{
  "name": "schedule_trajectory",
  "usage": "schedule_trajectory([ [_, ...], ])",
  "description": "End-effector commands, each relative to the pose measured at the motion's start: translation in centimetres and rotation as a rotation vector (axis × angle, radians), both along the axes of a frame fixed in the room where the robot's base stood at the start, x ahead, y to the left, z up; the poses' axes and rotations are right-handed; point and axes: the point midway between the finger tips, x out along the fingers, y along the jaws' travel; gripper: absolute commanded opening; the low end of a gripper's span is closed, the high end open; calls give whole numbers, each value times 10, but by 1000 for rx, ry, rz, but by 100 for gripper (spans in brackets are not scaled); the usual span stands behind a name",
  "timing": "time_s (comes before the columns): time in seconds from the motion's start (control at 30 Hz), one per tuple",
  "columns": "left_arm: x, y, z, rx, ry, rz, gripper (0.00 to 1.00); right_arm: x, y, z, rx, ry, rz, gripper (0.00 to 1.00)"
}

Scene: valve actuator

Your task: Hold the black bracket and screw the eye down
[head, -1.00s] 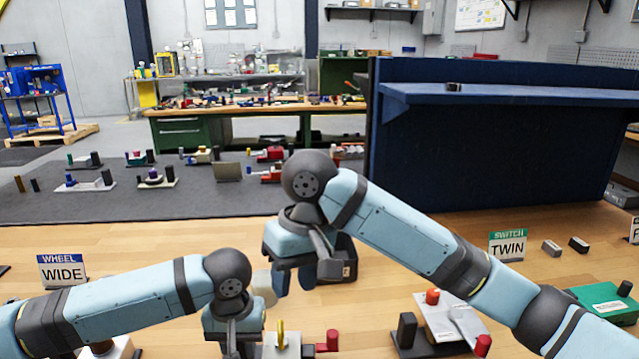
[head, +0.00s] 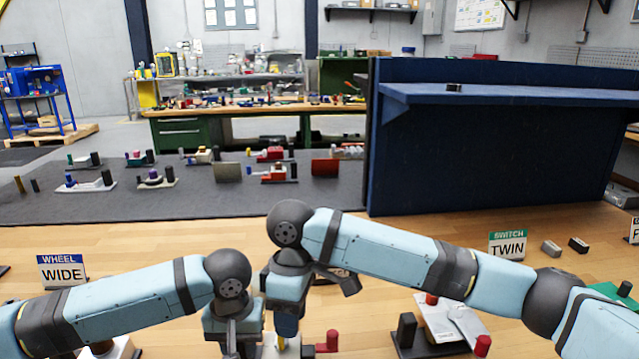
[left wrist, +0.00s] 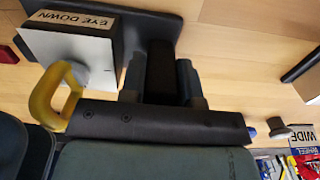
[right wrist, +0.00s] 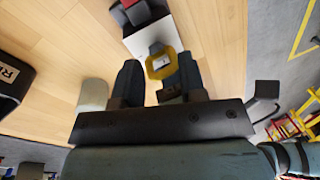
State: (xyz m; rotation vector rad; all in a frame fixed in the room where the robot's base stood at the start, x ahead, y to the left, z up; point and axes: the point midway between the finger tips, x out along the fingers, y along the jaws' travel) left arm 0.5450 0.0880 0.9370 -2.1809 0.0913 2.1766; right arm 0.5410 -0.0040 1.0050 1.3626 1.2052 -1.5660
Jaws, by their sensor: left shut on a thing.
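The yellow eye (right wrist: 160,66) stands on a pale block and shows as a ring just beyond my right fingertips in the right wrist view. It also shows in the left wrist view (left wrist: 42,98), beside my left gripper. The white block (left wrist: 88,62) carries an "EYE DOWN" label. My left gripper (left wrist: 160,82) is shut on the black bracket (left wrist: 160,72), which stands between its fingers. My right gripper (right wrist: 160,82) is open above the eye, its fingers apart to either side of it. In the head view the right gripper (head: 287,328) hides most of the eye.
A red knob (head: 332,340) is close to the right of the eye. A "WIDE" sign (head: 62,270) stands at left, a "TWIN" sign (head: 508,244) at right.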

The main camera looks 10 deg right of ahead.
Motion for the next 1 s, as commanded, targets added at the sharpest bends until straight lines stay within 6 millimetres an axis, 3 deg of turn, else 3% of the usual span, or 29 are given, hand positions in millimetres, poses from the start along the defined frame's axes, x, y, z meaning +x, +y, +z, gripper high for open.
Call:
schedule_trajectory([
  [0.6,-2,-1,-3,0,5,-2,0,22,-5,120,5,-1,26,37],
  [1.0,-2,-1,-3,0,5,-2,0,81,-24,170,25,-306,-62,37],
])
